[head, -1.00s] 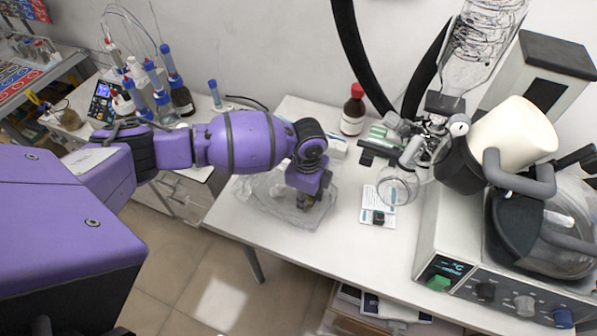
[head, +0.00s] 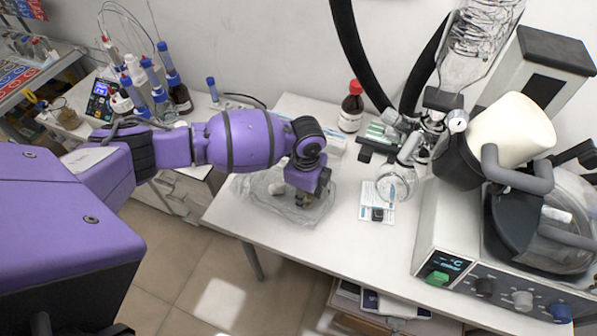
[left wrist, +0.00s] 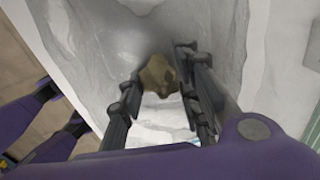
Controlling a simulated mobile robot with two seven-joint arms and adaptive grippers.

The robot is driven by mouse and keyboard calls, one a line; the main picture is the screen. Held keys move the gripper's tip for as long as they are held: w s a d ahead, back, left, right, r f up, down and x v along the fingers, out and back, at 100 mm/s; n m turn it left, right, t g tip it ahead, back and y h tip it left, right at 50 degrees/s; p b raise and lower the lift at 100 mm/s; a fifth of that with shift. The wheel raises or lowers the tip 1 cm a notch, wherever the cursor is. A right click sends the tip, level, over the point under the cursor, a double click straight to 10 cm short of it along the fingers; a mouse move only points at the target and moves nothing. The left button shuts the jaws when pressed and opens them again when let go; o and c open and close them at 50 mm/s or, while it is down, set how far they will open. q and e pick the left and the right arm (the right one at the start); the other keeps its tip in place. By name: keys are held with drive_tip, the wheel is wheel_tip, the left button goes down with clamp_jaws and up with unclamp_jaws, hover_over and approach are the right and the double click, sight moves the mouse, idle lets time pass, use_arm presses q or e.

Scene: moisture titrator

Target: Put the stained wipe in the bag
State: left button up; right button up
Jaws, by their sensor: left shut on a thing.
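The stained wipe (left wrist: 158,76) is a small brown crumpled lump between the fingertips of my left gripper (left wrist: 158,88) in the left wrist view. That gripper is shut on it. The bag (head: 272,203) is clear, crumpled plastic lying on the white table near its left edge. In the head view my left gripper (head: 303,200) points down at the right part of the bag. In the left wrist view the bag's film (left wrist: 95,45) spreads around and behind the wipe. I cannot tell whether the wipe is inside the bag or just above it.
The white table (head: 310,255) has clear room in front of the bag. A card (head: 378,205) lies to the right, beside glassware. A brown red-capped bottle (head: 351,110) stands behind. The rotary apparatus (head: 470,235) fills the right side.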

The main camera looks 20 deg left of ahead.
use_arm(q)
drive_tip(key=shift+f, duration=0.15)
drive_tip(key=shift+f, duration=0.2)
idle(0.3)
drive_tip(key=o, duration=0.8)
